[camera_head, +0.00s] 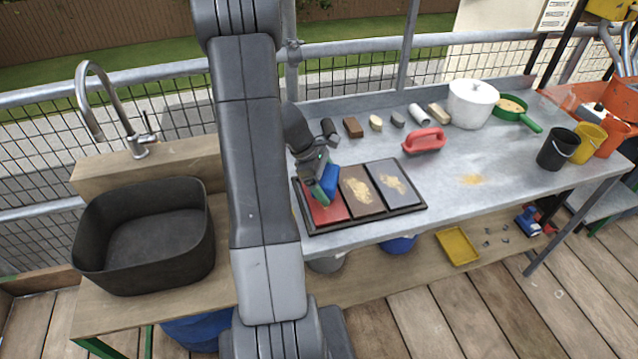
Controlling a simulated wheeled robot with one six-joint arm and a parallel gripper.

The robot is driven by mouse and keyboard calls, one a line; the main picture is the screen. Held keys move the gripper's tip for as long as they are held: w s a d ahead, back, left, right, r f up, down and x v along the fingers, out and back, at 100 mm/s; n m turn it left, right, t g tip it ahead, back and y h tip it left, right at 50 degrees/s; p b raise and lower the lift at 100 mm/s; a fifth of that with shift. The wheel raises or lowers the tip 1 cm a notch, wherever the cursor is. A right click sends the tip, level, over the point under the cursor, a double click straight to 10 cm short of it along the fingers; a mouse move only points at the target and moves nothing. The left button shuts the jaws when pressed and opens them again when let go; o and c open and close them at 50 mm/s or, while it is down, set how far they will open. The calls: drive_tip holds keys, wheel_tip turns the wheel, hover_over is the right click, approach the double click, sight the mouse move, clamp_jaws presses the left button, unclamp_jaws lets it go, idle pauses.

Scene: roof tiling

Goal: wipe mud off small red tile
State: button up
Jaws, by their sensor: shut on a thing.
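The small red tile (327,213) lies at the left end of a dark tray (384,223) on the grey metal table. My gripper (324,181) is over the red tile, shut on a blue block (331,179), which looks like a sponge. The block is at the tile's upper part and seems to touch it, but I cannot be sure. My gripper and the block hide much of the tile. I see no clear mud on its bare lower part. A brown tile (349,205) and a dark grey tile (377,172) beside it carry tan mud patches.
A red-handled float (424,140), several small blocks, a white pot (472,103) and a green pan (513,108) stand behind. Buckets (557,149) are at the right. A dark sink (150,245) is at the left. The table's middle right is clear except for a yellowish stain (472,180).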

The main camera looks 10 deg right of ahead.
sight(334, 173)
drive_tip(key=shift+d+f, duration=0.2)
drive_tip(key=shift+d, duration=0.75)
drive_tip(key=shift+r, duration=0.1)
drive_tip(key=shift+r+p, duration=0.5)
drive_tip(key=shift+p, duration=0.1)
drive_tip(key=shift+r+p, duration=1.9)
drive_tip(key=shift+r, duration=0.65)
wheel_tip(334, 173, up, 3)
drive_tip(key=shift+r+p, duration=0.1)
drive_tip(key=shift+p, duration=1.15)
